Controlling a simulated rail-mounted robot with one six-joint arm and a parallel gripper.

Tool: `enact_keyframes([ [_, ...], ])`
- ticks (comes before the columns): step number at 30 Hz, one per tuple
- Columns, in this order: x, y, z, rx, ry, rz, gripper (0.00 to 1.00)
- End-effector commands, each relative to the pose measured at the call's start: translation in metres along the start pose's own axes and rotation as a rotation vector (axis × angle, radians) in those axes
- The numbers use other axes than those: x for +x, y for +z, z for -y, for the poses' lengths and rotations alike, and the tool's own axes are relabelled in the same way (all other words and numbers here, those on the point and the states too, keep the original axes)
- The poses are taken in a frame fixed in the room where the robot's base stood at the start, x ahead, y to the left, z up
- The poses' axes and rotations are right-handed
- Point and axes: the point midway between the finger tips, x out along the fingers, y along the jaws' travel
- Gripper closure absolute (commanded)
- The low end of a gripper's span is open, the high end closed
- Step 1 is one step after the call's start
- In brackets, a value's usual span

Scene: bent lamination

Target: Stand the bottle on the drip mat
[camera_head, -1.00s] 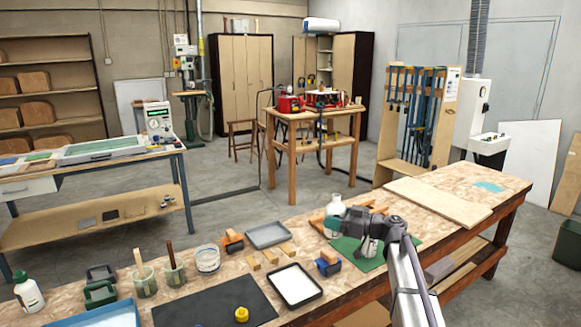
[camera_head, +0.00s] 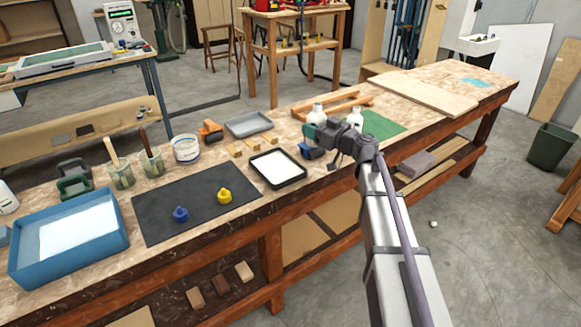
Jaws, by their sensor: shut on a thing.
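My gripper (camera_head: 323,133) is over the workbench, left of the green mat (camera_head: 385,125). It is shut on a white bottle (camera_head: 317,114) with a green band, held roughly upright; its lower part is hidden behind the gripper. A second white bottle (camera_head: 354,119) stands by the green mat's left edge, partly hidden by my wrist. I cannot tell by name which mat is the drip mat.
A blue-orange tool (camera_head: 311,152) lies below the gripper. Beakers (camera_head: 121,174) and a blue tray (camera_head: 125,245) are at left.

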Motion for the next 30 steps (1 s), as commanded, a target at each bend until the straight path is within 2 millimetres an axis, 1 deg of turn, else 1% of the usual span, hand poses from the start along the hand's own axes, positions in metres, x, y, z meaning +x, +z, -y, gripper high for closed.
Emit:
enact_keyframes([
  [2,0.0,0.001,-0.001,0.0,0.004,0.0,0.71],
  [4,0.001,0.013,-0.001,0.0,0.003,0.0,0.71],
  [9,0.001,0.058,-0.001,0.0,0.001,0.0,0.71],
  [10,0.0,0.063,-0.001,0.0,0.001,0.0,0.71],
  [12,0.0,0.067,-0.001,0.0,0.001,0.0,0.71],
  [15,0.0,0.065,-0.001,0.0,0.0,0.0,0.71],
  [16,0.0,0.068,-0.001,0.0,0.0,0.0,0.71],
  [21,0.0,0.102,-0.001,0.0,0.0,0.0,0.71],
  [23,0.0,0.104,-0.001,0.0,0.0,0.0,0.71],
  [26,0.0,0.099,-0.001,0.0,0.0,0.0,0.71],
  [30,0.0,0.1,-0.001,0.0,0.0,0.0,0.71],
])
